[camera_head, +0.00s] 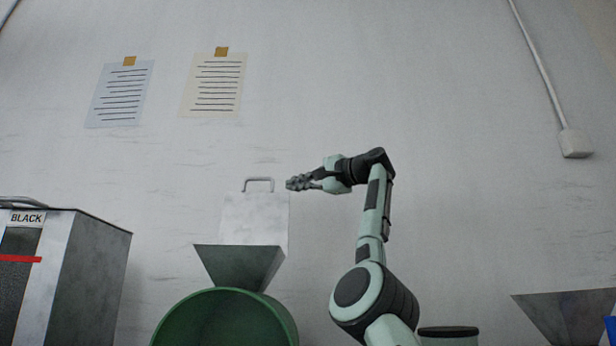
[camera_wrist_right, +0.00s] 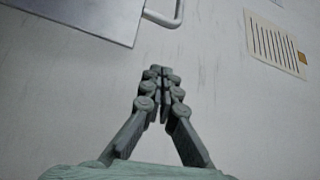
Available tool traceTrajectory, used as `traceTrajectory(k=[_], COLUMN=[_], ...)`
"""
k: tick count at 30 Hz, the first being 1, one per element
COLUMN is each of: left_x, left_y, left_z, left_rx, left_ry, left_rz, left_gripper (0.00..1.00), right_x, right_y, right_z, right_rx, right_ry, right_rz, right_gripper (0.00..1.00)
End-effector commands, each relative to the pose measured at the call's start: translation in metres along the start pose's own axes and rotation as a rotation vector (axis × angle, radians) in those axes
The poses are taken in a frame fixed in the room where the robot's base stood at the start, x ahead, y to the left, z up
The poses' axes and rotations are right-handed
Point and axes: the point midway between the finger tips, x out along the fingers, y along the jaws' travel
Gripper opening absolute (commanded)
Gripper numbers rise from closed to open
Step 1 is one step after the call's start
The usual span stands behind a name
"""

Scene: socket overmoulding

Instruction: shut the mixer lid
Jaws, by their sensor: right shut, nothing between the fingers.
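The mixer lid (camera_head: 255,218) is a pale metal plate standing upright at the back of the grey mixer hopper (camera_head: 240,265), so it is open. Its bar handle (camera_head: 258,180) is on the top edge. My right gripper (camera_head: 290,184) is shut and empty, just right of the handle in the head view. In the right wrist view the gripper (camera_wrist_right: 160,72) points at the wall, with the lid (camera_wrist_right: 85,12) at upper left and the handle (camera_wrist_right: 174,14) above the fingertips. I see no contact between them. My left gripper is out of view.
A green round drum (camera_head: 225,318) is below the hopper. A metal bin labelled BLACK (camera_head: 92,275) stands at left, another hopper (camera_head: 568,315) at lower right. Paper sheets (camera_head: 215,85) hang on the wall. The space above the lid is free.

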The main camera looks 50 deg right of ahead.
Motion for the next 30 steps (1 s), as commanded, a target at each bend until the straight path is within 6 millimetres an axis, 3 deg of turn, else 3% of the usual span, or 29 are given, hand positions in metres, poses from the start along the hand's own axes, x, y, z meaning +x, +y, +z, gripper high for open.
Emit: traceTrajectory(k=[6, 19, 30], left_x=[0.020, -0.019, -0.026], left_y=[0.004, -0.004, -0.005], left_z=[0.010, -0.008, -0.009], left_rx=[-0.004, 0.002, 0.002], left_ry=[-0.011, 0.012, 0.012], left_rz=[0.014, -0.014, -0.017], left_gripper=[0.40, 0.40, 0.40], right_x=[0.027, 0.013, 0.011], right_y=[-0.001, 0.002, 0.000], right_z=[0.001, 0.034, 0.038], right_rx=[0.001, -0.002, 0.000], right_ry=[-0.002, 0.000, 0.000], right_rz=[0.001, 0.000, 0.000], right_gripper=[0.00, 0.00, 0.00])
